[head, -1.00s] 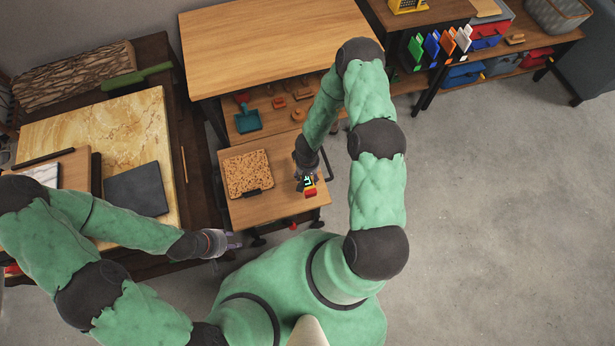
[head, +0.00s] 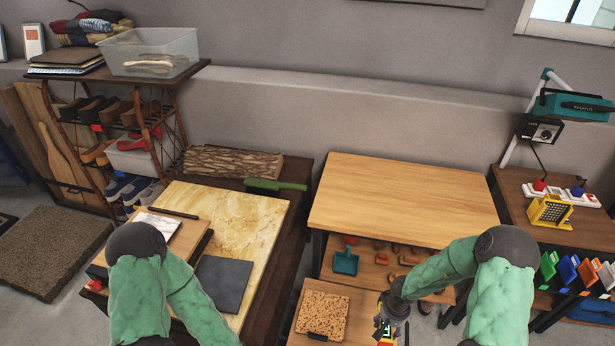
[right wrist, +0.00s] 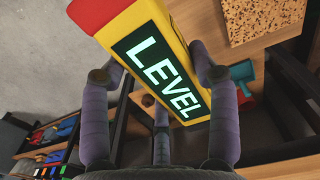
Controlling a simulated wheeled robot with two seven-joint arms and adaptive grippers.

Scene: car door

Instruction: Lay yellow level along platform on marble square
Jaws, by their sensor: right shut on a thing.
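The yellow level has a red end and a black "LEVEL" label. It fills the top of the right wrist view (right wrist: 172,48) and shows partly at the bottom of the head view (head: 386,334). My right gripper (head: 394,312) is shut on it, with fingers on both sides, beside the small wooden table. The yellow marble square (head: 245,215) lies on the dark bench to the left. A flat dark grey square (head: 222,283) and a raised wooden board (head: 190,238) rest on it; I cannot tell which is the platform. My left gripper is out of view; only its arm shows.
The small wooden table (head: 362,310) carries a speckled cork slab (head: 322,313). A larger wooden table (head: 400,200) stands behind it. The marble's back and right parts are bare.

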